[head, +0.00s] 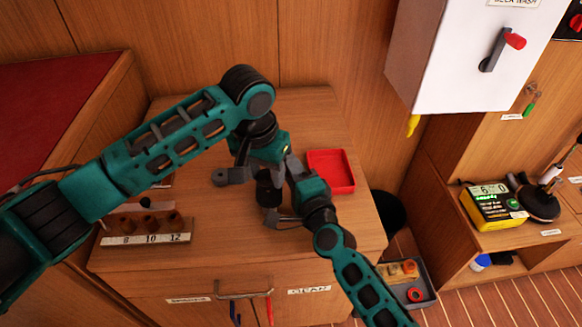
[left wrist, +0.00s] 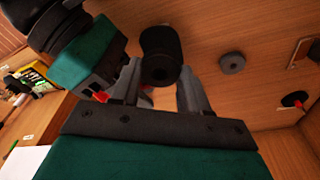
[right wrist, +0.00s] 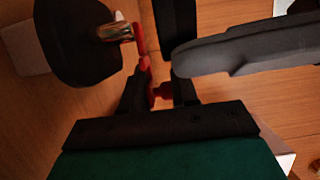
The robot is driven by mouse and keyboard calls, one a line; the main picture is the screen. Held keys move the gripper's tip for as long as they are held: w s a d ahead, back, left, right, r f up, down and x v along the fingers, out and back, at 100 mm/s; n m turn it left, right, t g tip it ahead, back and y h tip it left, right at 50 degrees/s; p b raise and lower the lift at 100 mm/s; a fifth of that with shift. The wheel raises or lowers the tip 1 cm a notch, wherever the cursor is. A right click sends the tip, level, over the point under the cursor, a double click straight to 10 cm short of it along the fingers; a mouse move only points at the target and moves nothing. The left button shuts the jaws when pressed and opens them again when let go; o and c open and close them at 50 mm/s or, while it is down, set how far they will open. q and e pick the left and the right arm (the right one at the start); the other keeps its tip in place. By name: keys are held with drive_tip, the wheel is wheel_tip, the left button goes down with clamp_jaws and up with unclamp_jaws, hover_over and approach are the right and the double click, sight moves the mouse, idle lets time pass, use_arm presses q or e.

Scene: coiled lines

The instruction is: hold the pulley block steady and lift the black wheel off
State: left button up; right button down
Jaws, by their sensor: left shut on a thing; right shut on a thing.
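The black wheel (left wrist: 160,55) sits between the fingers of my left gripper (left wrist: 158,88) in the left wrist view, its round end with a dark hole facing the camera. In the head view a black cylinder (head: 268,188) shows below my left wrist, low over the cabinet top. My right gripper (right wrist: 158,92) is shut on a small red part of the pulley block (right wrist: 143,62). A shiny metal pin (right wrist: 116,32) lies beside the red part, against a large black disc (right wrist: 72,45). Both grippers are close together, and they hide much of the block and where the wheel meets it.
An empty red tray (head: 331,171) lies right of the grippers. A rack labelled 8, 10, 12 (head: 148,240) holds brown pegs at the left front. A white wall box (head: 460,55) and a yellow device (head: 493,207) stand farther right. A grey tray (head: 408,284) sits low at right.

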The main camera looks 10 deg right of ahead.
use_arm(q)
drive_tip(key=shift+r, duration=0.25)
use_arm(e)
drive_tip(key=c, duration=0.8)
unclamp_jaws()
drive_tip(key=v, duration=1.2)
